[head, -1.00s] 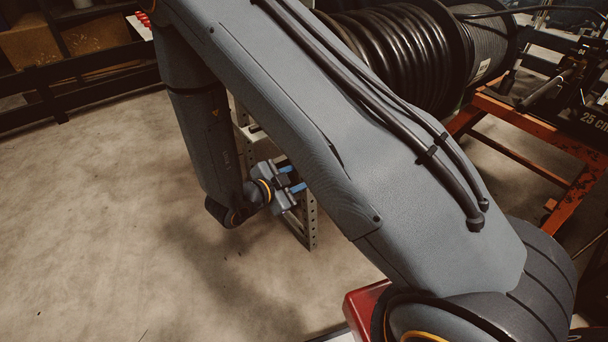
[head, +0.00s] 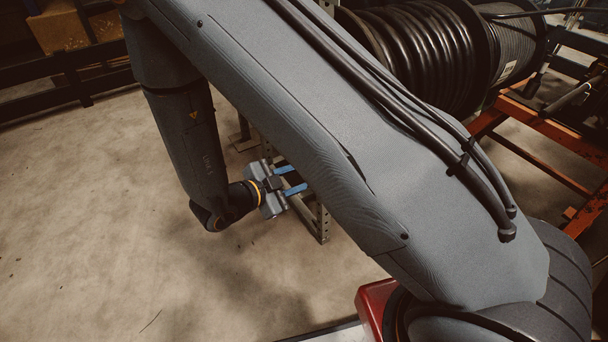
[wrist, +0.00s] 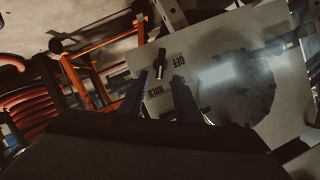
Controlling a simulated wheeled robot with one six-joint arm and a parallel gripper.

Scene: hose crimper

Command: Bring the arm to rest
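My gripper (head: 294,179) shows in the head view beyond my upper arm, with its two blue fingers apart and nothing visible between them. In the wrist view the fingers (wrist: 158,95) stand dark and apart over a pale panel (wrist: 215,62). My upper arm hides much of the middle of the head view.
A large reel of black hose (head: 410,60) stands behind my arm, beside an orange frame (head: 545,125). A perforated metal post (head: 322,222) stands close to my gripper. Dark shelving with a cardboard box (head: 60,28) is at the back left. The floor (head: 110,220) at left is clear.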

